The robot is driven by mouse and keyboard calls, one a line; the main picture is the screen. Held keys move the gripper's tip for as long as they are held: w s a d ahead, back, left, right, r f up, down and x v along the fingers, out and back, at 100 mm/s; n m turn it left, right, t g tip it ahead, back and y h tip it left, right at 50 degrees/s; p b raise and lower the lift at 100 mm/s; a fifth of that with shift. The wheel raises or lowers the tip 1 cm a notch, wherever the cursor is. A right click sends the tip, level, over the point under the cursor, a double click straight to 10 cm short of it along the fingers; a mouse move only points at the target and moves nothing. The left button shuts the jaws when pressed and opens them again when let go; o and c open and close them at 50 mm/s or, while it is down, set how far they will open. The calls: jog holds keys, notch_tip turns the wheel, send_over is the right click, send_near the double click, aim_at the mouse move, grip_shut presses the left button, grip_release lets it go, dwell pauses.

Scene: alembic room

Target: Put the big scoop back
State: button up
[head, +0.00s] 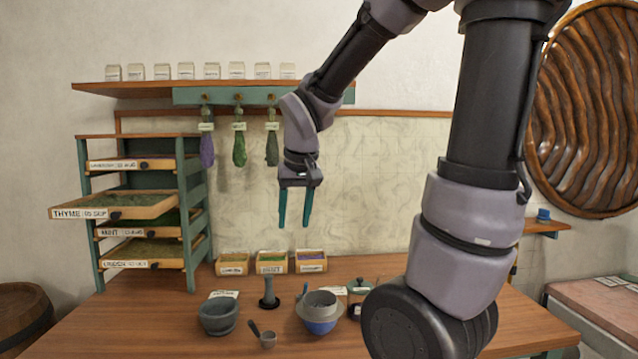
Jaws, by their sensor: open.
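A scoop (267,340) with a grey cup and a dark handle lies on the wooden table near its front, between the grey mortar and the blue bowl. It is the only scoop I can make out clearly; its size class is not marked. My gripper (294,222) hangs in the air above the table, pointing down, with its two teal fingers apart and nothing between them. It is well above the scoop and apart from it. A thin upright handle (304,291) shows beside the bowl; what it belongs to is unclear.
On the table (160,320) stand a mortar (219,316), a pestle (268,294), a blue bowl (320,324) with a grey sieve-like top, and labelled boxes (271,264). A drawer rack (196,225) has its thyme drawer (112,206) pulled out. Herb bundles (239,150) hang behind my gripper.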

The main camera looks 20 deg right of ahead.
jog(key=s+d+r+m+t+y, duration=0.1)
jog(key=s+r+m+t+y, duration=0.1)
jog(key=s+r, duration=0.6)
jog(key=shift+s+d+r+m+t, duration=0.35)
jog(key=shift+s+t, duration=0.35)
jog(key=shift+s, duration=0.25)
